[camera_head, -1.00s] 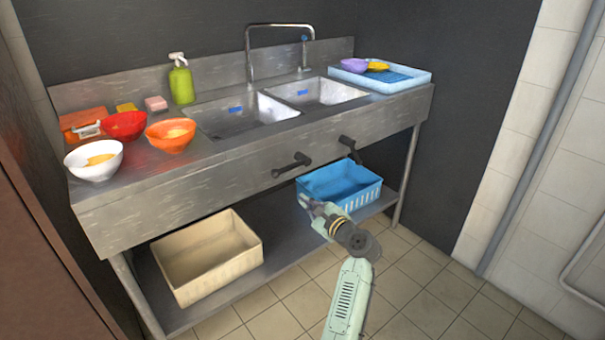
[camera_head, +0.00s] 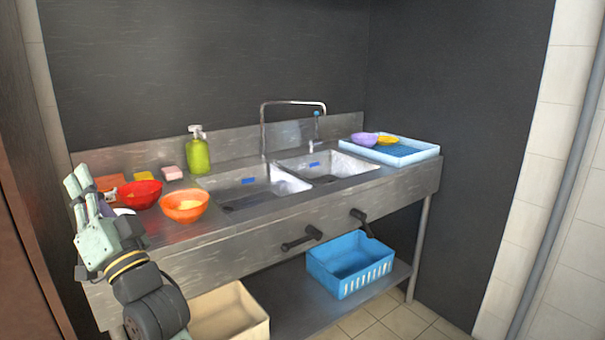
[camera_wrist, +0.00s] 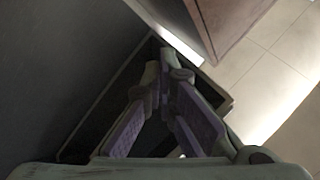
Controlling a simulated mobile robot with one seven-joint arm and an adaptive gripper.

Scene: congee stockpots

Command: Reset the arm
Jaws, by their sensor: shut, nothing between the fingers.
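My gripper (camera_head: 78,186) is at the left end of the steel sink counter in the head view, raised with its fingers pointing up. It holds nothing. In the wrist view my gripper (camera_wrist: 163,66) shows its two fingers meeting at the tips, with no object between them. The white bowl (camera_head: 124,211) is mostly hidden behind my gripper. The red bowl (camera_head: 139,194) and the orange bowl (camera_head: 185,205) stand on the counter to its right. Whether my gripper touches the counter cannot be told.
The counter (camera_head: 250,238) holds a green soap bottle (camera_head: 198,156), a double sink (camera_head: 248,187) and a light-blue tray (camera_head: 420,153). A blue basket (camera_head: 350,265) and a beige bin (camera_head: 232,315) are below. A brown panel (camera_head: 25,265) stands close at the left.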

